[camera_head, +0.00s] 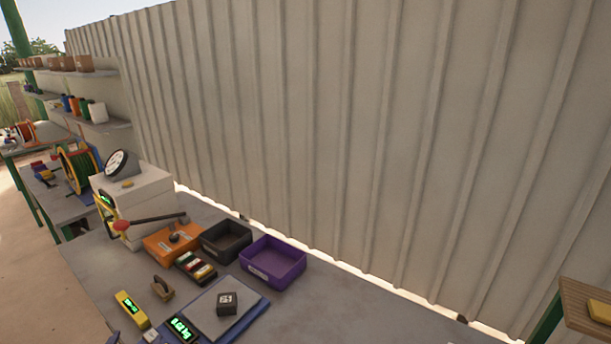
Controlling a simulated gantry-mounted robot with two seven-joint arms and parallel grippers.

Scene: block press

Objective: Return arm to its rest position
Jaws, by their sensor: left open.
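My left gripper (131,338) shows only in small part at the bottom left edge, low over the table. It is open, and I see nothing between its fingers. Most of it is cut off by the frame edge. My right gripper is not in view. A dark block (227,304) with a pale mark on top rests on the grey plate of a blue scale (252,313). A white press (152,196) stands at the back left of the table, its dark lever (158,218) ending in a red knob and reaching out sideways.
Orange (158,250), black (224,252) and purple (273,270) trays stand along the back. A row of coloured pieces (195,267), a brown handled stamp (162,289) and a yellow device (131,310) lie in front. The table right of the scale is clear. A corrugated wall (380,130) rises behind.

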